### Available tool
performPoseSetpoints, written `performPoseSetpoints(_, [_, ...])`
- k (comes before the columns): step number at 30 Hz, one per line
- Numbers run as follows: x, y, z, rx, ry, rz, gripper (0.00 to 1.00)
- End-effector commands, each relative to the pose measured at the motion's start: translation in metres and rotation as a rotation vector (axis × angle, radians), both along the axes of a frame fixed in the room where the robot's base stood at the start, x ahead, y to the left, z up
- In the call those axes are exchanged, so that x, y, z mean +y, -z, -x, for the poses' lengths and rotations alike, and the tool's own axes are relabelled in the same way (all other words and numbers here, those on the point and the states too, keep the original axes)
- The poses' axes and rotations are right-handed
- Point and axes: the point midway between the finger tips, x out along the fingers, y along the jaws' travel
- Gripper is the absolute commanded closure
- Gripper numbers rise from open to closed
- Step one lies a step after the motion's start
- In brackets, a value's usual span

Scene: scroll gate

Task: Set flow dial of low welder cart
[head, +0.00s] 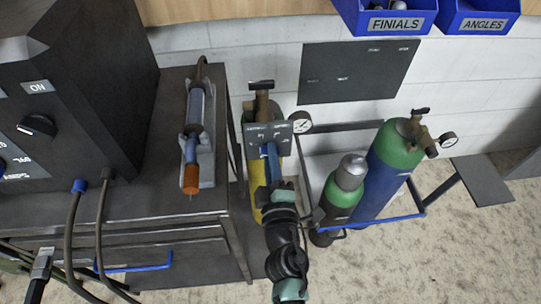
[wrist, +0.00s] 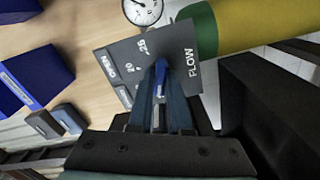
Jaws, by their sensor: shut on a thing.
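The flow dial (wrist: 161,72) is a blue knob on a grey panel (wrist: 112,64) marked "FLOW" in the wrist view. My gripper (wrist: 160,88) is shut on the dial, with its fingers on either side of it. In the head view my gripper (head: 271,160) reaches up to the same panel (head: 266,130), in front of a yellow and green cylinder (head: 254,170) on the low cart. My arm hides much of that cylinder. A round white gauge (wrist: 143,10) sits beside the panel. The dial's exact setting cannot be read.
A dark welder bench (head: 150,205) with a torch on a grey holder (head: 205,150) stands close on the left. Green and blue cylinders (head: 385,170) stand to the right behind a blue rail (head: 385,220). Blue bins (head: 385,20) are above. Carpet at lower right is clear.

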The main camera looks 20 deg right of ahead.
Motion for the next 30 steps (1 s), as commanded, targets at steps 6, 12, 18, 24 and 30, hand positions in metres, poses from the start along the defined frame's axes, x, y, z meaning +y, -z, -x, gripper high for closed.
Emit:
performPoseSetpoints(6, [0.0005,0.0004,0.0001,0.025,-0.001,0.089,1.0])
performPoseSetpoints(12, [0.0006,0.0002,0.0,0.036,-0.001,0.127,1.0])
performPoseSetpoints(18, [0.0006,0.0003,0.0,0.04,-0.001,0.136,1.0])
performPoseSetpoints(24, [0.0005,0.0004,0.0001,0.04,-0.001,0.137,1.0])
performPoseSetpoints(30, [0.0005,0.0004,0.0001,0.04,-0.001,0.135,0.54])
